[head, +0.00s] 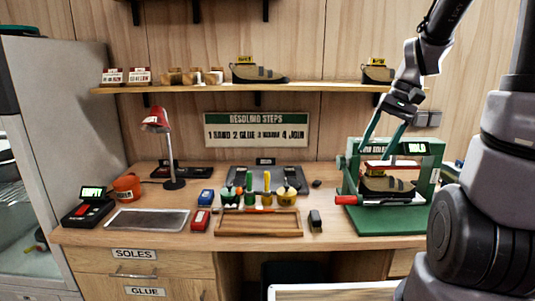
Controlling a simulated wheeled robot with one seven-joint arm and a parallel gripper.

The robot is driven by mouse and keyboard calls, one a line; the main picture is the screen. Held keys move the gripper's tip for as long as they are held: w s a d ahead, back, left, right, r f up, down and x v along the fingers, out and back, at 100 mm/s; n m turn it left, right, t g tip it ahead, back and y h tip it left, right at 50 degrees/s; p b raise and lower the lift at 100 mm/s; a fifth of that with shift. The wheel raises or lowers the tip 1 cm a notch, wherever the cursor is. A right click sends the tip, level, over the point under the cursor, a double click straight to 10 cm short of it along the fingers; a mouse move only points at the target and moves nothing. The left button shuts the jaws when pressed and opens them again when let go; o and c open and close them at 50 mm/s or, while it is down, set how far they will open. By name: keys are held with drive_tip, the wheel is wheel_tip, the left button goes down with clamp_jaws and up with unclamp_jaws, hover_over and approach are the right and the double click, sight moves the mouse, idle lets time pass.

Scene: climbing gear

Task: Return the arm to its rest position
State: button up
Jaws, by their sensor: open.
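My arm enters from the upper right and reaches down to the green press (436,168) at the right end of the bench. My gripper (379,146) is open, with its two teal fingers spread and pointing down at the top of the press. A climbing shoe (388,185) sits in the press, below the fingers and apart from them. I cannot tell whether the fingertips touch the press frame, and nothing shows between them.
A shelf (200,88) with shoes and small boxes runs behind the arm. A red lamp (157,121), a grey tray (148,219), a wooden tray (258,229) and several pots stand on the bench (340,238). A grey cabinet (60,110) is at left.

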drive_tip(key=s+a+r+t+h, duration=0.2)
drive_tip(key=s+r+t, duration=0.5)
drive_tip(key=r, duration=0.5)
drive_tip(key=shift+s+r+m, duration=0.25)
drive_tip(key=shift+s+m, duration=0.15)
drive_tip(key=shift+s, duration=0.4)
